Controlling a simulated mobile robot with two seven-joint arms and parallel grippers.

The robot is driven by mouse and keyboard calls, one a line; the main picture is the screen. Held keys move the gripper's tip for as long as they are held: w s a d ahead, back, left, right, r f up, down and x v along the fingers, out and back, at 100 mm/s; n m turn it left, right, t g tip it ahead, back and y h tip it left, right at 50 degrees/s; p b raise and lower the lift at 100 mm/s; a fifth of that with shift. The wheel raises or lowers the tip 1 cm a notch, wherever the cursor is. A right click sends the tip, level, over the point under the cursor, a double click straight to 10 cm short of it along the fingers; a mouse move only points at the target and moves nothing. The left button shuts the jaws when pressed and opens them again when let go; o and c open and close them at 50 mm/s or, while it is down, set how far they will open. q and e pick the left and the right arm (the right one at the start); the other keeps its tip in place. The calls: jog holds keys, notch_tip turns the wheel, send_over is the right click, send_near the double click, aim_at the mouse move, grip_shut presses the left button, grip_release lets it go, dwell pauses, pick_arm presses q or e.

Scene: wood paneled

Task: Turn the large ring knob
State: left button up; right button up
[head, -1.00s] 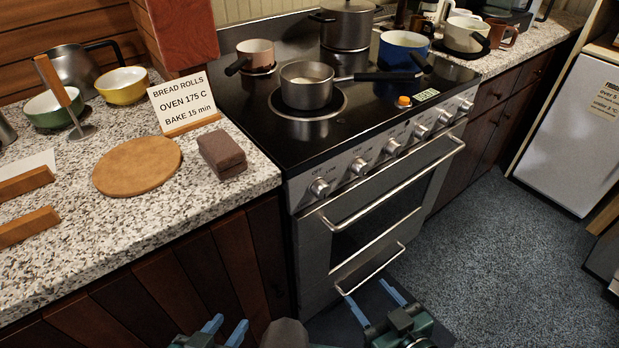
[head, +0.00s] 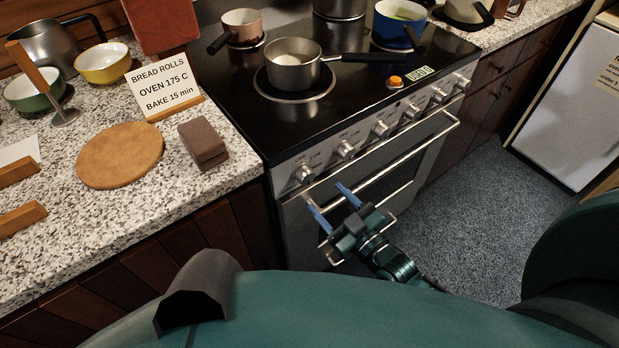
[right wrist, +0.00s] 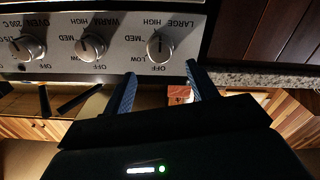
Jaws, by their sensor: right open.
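The large ring knob (right wrist: 160,47) is a round silver knob with a pointer, beneath upside-down lettering "LARGE HIGH" in the right wrist view. It is the leftmost knob (head: 304,174) on the stove front in the head view. My right gripper (head: 327,197) is open and empty, in front of the stove and a little below and right of this knob in the head view. In the right wrist view its two blue fingers (right wrist: 160,72) point toward the knob, one to each side of it in the picture, apart from it. My left gripper is out of view.
The warm knob (right wrist: 92,46) and oven knob (right wrist: 27,47) sit beside it. The oven handle (head: 440,129) runs below the knobs. A grey saucepan (head: 292,72) stands on the front burner. The granite counter (head: 93,215) adjoins the stove's left side.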

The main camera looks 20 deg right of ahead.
aim_at(308, 179)
jog(key=x, duration=0.7)
jog(key=shift+w+a+f, duration=0.1)
jog(key=shift+w, duration=0.15)
jog(key=shift+c, duration=0.4)
jog(key=c, duration=0.9)
